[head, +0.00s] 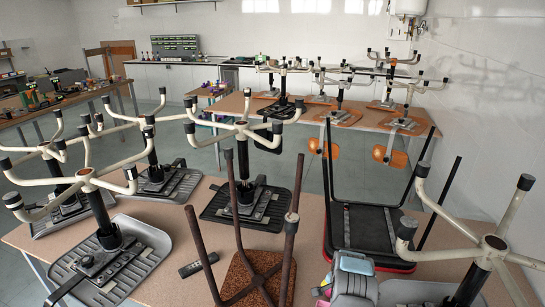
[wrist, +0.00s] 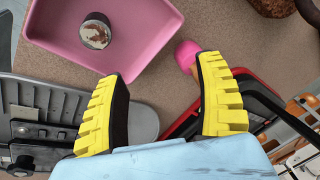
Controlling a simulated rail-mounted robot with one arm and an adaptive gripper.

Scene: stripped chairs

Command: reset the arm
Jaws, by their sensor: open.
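My gripper (wrist: 163,75) shows in the wrist view, with two yellow ribbed fingers spread wide apart. Nothing is held between them. A light blue surface lies across the bottom of that view, at the base of the fingers. Beyond the fingertips is a brown tabletop (wrist: 150,95). In the head view, a grey and light blue part at the bottom, right of centre, looks like part of my arm; the fingers cannot be made out clearly there.
A pink tray (wrist: 65,42) holding a small round tin (wrist: 96,31) lies beyond the left finger. A bright pink object (wrist: 187,54) is by the right fingertip. Upturned chair bases (head: 88,184) crowd the front table (head: 170,240), their legs sticking up. A second table (head: 235,106) stands behind.

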